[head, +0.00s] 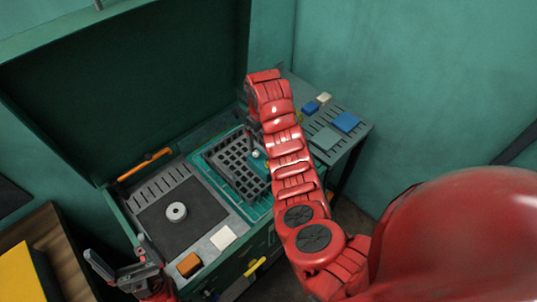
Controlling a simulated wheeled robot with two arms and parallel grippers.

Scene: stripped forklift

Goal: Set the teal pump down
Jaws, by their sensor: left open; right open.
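A small teal object with a pale round knob, which looks like the teal pump (260,162), sits at the right part of a dark grey grid basket (238,170). My red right arm partly covers it. My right gripper (252,108) is at the far end of that arm, above and behind the basket, mostly hidden by the arm's links. It is open and appears apart from the teal object. My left gripper (127,272) is open and empty at the lower left, in front of the green chest.
The chest's lid (130,75) stands open behind. A grey panel holds a dark mat (182,215) with a metal ring (176,211), an orange block (188,264) and a white block (223,238). A side table (352,142) bears blue blocks.

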